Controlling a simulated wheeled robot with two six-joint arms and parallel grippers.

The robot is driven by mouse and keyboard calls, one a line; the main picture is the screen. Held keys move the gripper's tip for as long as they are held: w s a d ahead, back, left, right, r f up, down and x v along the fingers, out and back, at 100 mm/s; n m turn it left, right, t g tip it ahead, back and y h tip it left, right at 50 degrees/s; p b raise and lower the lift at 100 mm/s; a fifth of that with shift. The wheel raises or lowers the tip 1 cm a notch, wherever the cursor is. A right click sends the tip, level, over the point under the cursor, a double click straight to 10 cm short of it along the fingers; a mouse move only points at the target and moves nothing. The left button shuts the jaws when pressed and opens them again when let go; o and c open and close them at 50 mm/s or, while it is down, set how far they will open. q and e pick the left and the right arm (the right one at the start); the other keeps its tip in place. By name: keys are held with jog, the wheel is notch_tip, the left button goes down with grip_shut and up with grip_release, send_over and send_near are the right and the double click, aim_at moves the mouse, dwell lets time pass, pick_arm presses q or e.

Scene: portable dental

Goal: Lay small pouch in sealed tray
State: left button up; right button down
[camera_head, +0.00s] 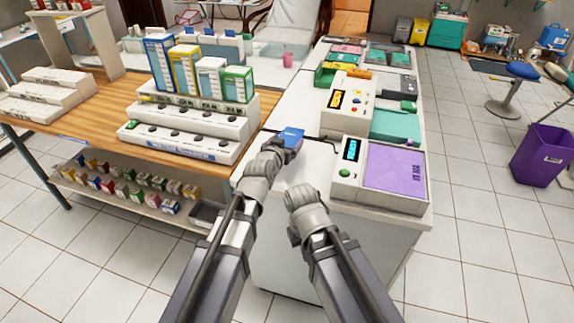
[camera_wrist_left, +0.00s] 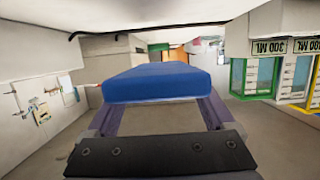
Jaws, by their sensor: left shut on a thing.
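A small blue pouch (camera_head: 291,136) is held by my left gripper (camera_head: 284,146) above the near end of the white counter. In the left wrist view the blue pouch (camera_wrist_left: 158,83) spans between the two fingers and hides what lies just beyond it. My right gripper (camera_head: 304,197) is lower and to the right, in front of the counter. Its fingers are hidden, so its opening cannot be told. I cannot tell which container is the sealed tray; a green open holder (camera_head: 326,75) stands farther back on the counter.
A device with a purple pad (camera_head: 394,180) stands at the counter's near right, with a second device (camera_head: 345,105) and teal pad behind. A white stepped rack (camera_head: 185,135) with several boxes stands on the wooden table at left. Bare counter (camera_head: 292,105) shows behind the pouch.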

pick_arm(q)
jog(key=shift+f+b, duration=2.7)
jog(key=shift+f, duration=0.6)
jog(key=shift+f, duration=0.1)
jog(key=shift+f, duration=0.15)
jog(key=o, duration=1.1)
jog(key=shift+o, duration=0.2)
